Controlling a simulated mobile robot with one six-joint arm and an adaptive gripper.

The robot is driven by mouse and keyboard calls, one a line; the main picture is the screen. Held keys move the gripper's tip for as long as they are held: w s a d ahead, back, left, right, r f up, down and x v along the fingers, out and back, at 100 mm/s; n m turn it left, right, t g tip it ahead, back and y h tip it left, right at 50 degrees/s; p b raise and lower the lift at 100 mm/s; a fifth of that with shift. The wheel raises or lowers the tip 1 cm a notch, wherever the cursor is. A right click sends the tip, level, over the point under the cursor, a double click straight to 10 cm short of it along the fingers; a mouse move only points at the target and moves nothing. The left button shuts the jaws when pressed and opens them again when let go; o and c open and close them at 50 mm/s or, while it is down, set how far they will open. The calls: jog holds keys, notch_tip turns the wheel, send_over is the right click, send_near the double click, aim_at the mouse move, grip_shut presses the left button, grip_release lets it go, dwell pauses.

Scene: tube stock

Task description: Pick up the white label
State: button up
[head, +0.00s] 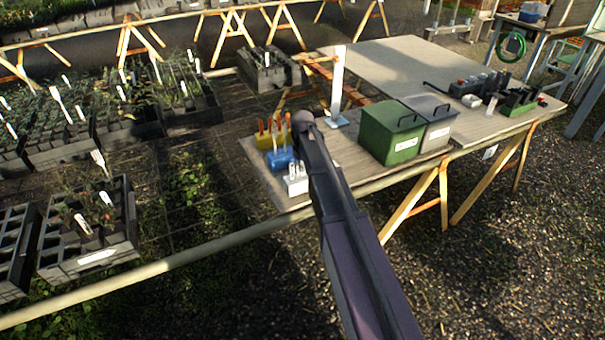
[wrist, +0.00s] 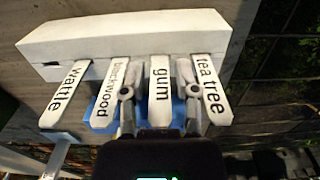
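In the wrist view, several white labels stand side by side in a white block (wrist: 130,37). They read wattle (wrist: 68,92), blackwood (wrist: 112,85), gum (wrist: 160,88) and tea tree (wrist: 211,90). My gripper (wrist: 157,82) is open, with one finger on each side of the gum label. The left finger overlaps the blackwood label, and the right finger lies by the tea tree label's edge. I cannot tell whether they touch. The head view also shows the white block (head: 296,186) at the bench's front left; my arm hides the gripper there.
A blue block (head: 280,161) and a yellow block (head: 264,141) with orange labels stand behind the white block. A green lidded bin (head: 390,135) and a grey bin (head: 436,124) stand right of my arm. Crates of seedlings with white labels (head: 82,223) are left.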

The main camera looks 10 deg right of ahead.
jog(key=c, duration=0.4)
jog(key=shift+o, duration=0.2)
jog(key=shift+r, duration=0.1)
notch_tip(320, 180, up, 10)
jog(key=p, duration=1)
